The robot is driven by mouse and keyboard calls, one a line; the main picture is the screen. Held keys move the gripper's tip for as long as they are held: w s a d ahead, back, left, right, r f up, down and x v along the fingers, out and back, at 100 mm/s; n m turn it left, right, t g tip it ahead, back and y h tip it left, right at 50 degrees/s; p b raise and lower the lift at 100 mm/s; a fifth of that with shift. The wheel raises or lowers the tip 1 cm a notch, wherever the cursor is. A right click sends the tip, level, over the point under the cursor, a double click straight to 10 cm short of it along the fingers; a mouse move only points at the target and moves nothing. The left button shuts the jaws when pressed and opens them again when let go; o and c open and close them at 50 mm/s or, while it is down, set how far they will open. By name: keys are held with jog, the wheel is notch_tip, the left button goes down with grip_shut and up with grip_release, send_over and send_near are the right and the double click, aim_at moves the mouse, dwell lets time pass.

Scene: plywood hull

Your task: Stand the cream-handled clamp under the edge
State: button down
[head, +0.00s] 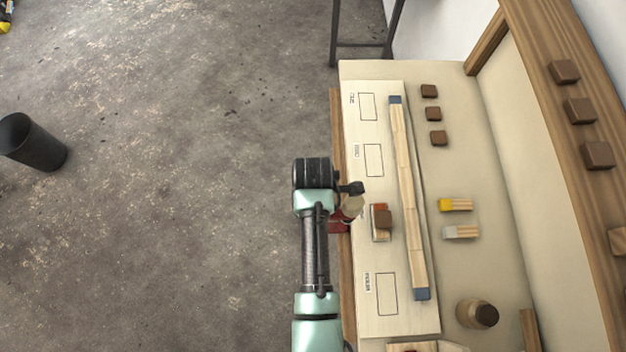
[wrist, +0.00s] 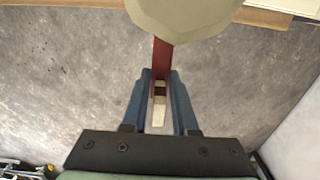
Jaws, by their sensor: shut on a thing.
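The cream-handled clamp has a round cream handle (head: 352,206) and a red body (head: 338,227), beside the bench's left edge (head: 338,130) in the head view. In the wrist view the cream handle (wrist: 195,18) fills the top middle, and the red bar (wrist: 162,58) runs down from it between my blue fingers. My gripper (wrist: 160,85) is shut on the red bar. In the head view my arm hides much of my gripper and part of the clamp. I cannot tell whether the clamp touches the edge.
A pale board (head: 388,325) with printed outlines lies along the bench's left side. On it are a long strip (head: 408,200) with blue ends and a brown-topped block (head: 383,220). Small brown blocks (head: 429,91) and a jar (head: 478,313) stand farther right. A dark bin (head: 33,142) stands on open floor.

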jog(key=shift+d, duration=0.15)
jog(key=shift+d+p, duration=0.4)
jog(key=shift+d, duration=1.8)
jog(key=shift+d, duration=2.4)
jog(key=shift+p, duration=0.35)
jog(key=c, duration=0.7)
grip_release()
jog(key=shift+o, duration=0.5)
jog(key=shift+s, duration=0.1)
